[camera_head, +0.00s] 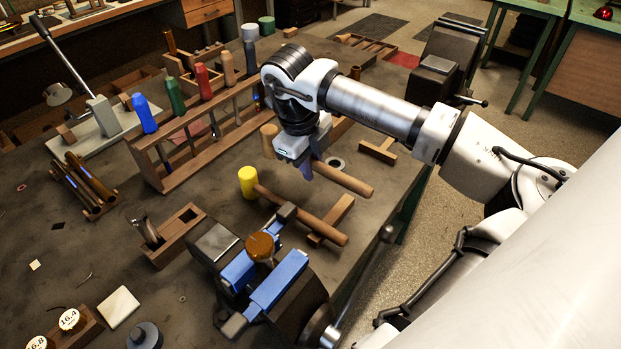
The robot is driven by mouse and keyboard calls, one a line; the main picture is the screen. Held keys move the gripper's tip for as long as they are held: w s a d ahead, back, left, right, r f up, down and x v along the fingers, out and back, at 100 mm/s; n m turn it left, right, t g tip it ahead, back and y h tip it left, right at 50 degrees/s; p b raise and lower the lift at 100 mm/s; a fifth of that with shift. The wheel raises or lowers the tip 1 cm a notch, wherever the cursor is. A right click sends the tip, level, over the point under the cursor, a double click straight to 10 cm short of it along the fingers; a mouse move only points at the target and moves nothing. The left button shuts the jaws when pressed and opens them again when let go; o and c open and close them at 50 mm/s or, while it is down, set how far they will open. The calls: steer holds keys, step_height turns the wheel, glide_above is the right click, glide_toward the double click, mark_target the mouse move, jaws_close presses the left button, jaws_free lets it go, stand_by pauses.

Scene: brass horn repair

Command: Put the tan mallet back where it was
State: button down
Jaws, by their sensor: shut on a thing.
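The tan mallet (268,141) has a light tan cylindrical head and a brown wooden handle (344,178) that points to the lower right. My gripper (305,172) is shut on it between head and handle end, pointing down. The gripper hides the part it grips. I cannot tell whether the mallet touches the bench. A yellow-headed mallet (247,181) lies just in front, its handle across a wooden rest (332,222). Another small wooden rest (378,151) stands to the right of my gripper.
A wooden rack (205,158) with colored-handled tools stands left of my gripper. A blue-jawed vise (276,281) is at the front. A grey ring (336,163) lies near the gripper. A dark vise (437,76) stands at the back right. The bench's right edge is close.

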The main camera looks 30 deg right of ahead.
mark_target(313, 197)
step_height(313, 197, down, 6)
steer(key=shift+r+p, duration=0.1)
steer(key=shift+p, duration=0.5)
steer(key=shift+f+b, duration=0.45)
steer(key=shift+b, duration=0.05)
steer(key=c, duration=1.6)
jaws_free()
steer(key=shift+s, duration=0.1)
steer(key=shift+o, duration=0.2)
steer(key=shift+f, duration=0.1)
steer(key=shift+a, duration=0.1)
